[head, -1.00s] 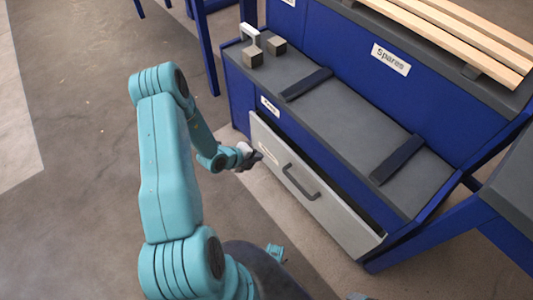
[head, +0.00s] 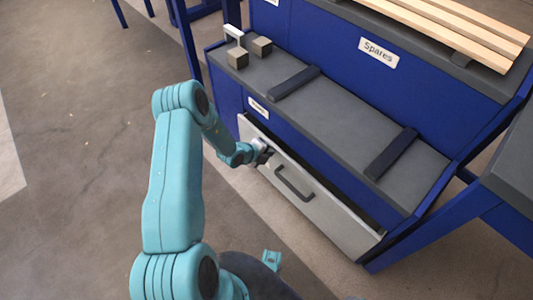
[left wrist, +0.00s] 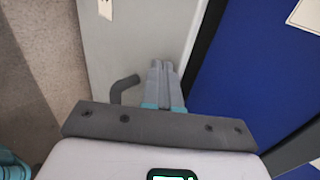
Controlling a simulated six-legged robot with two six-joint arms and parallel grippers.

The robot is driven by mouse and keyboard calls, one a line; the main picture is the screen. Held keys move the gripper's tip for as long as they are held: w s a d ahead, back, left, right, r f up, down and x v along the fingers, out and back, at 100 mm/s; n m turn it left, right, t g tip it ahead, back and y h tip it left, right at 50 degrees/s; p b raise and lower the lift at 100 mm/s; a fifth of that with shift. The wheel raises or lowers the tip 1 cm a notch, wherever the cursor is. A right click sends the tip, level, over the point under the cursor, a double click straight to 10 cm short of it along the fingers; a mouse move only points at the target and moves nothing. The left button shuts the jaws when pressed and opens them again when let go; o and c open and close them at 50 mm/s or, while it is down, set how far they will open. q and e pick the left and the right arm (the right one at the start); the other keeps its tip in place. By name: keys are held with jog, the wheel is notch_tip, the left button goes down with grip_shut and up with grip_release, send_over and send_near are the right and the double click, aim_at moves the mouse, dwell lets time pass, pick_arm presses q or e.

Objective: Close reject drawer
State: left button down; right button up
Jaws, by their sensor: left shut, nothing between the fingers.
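The reject drawer (head: 325,208) is a light grey front low in the blue bench, with a dark gap along its top edge, so it stands partly open. Its dark bar handle (head: 293,184) is on the front. My left gripper (head: 266,156) is shut and empty at the drawer front, left of the handle and near the top edge. In the left wrist view the shut fingers (left wrist: 163,72) lie over the grey front (left wrist: 140,45), beside the handle (left wrist: 122,88). I cannot tell whether they touch it. My right gripper is not in view.
The bench top (head: 340,125) carries two dark strips and two small blocks (head: 262,46) near a white handle-shaped bracket (head: 233,35). A Spares label (head: 378,52) is on the blue panel behind, below wooden slats (head: 450,30). The floor (head: 80,130) at left is clear.

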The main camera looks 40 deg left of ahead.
aim_at(276, 146)
pick_arm(q)
jog(key=w, duration=0.2)
jog(key=w+b, duration=0.1)
jog(key=w, duration=0.1)
jog(key=shift+w+d+f, duration=0.1)
jog(key=shift+w+d, duration=0.05)
jog(key=shift+d, duration=0.05)
jog(key=shift+w+r, duration=0.3)
